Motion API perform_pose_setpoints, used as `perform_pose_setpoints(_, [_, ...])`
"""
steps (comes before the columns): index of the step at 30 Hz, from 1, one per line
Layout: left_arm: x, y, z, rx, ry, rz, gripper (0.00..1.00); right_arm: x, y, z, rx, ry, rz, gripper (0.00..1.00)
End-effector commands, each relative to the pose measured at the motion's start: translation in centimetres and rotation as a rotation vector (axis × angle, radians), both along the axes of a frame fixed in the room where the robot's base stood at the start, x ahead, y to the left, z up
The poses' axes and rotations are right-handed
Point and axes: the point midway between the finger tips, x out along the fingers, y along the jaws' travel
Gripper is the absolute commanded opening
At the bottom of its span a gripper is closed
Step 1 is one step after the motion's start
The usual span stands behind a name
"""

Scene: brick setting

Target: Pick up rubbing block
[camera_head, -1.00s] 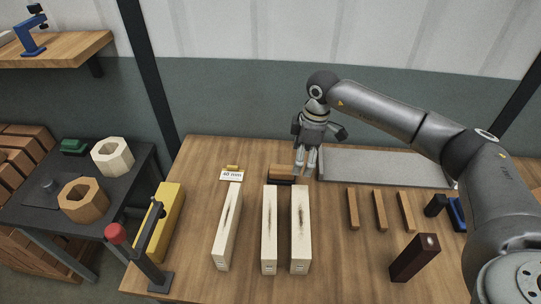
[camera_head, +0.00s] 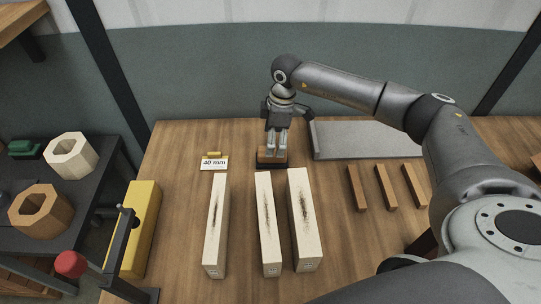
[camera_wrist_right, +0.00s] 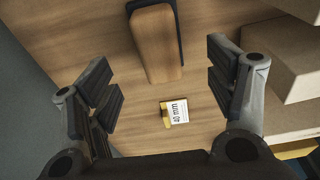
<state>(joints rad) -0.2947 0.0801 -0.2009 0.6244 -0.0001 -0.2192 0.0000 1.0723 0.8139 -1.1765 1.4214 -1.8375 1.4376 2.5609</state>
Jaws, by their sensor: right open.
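The rubbing block, a brown wooden block with a dark base, sits on the workbench at the back middle in the head view (camera_head: 264,157). It also shows in the right wrist view (camera_wrist_right: 157,45), at the top middle. My right gripper (camera_head: 277,150) points down over the block in the head view, its fingers hiding part of it. In the right wrist view the jaws (camera_wrist_right: 165,90) are open and empty, with the block lying between and beyond them. Whether the fingers touch the block cannot be told. My left gripper is not in view.
Several pale timber pieces with dark marks (camera_head: 267,225) lie in front of the block. A "40 mm" card (camera_head: 214,164) stands to its left, a grey slab (camera_head: 365,142) to its right. Thin brown strips (camera_head: 386,186) lie at right. A yellow piece (camera_head: 140,235) lies at left.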

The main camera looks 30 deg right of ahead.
Motion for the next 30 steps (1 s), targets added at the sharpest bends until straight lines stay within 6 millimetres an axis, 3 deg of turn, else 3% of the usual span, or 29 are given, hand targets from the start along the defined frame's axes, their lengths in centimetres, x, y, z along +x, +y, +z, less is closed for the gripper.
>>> perform_pose_setpoints(8, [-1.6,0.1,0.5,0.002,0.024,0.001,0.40,0.2,0.3,-2.6,0.000,0.000,0.000,0.77])
perform_pose_setpoints(18, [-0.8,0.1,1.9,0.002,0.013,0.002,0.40,0.5,0.5,-7.1,0.000,0.001,-0.001,0.77])
perform_pose_setpoints(27, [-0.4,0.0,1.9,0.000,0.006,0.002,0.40,0.6,0.5,-7.7,0.000,-0.001,0.000,0.77])
perform_pose_setpoints(30, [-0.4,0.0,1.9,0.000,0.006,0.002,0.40,0.6,0.5,-7.7,0.000,-0.001,0.000,0.64])
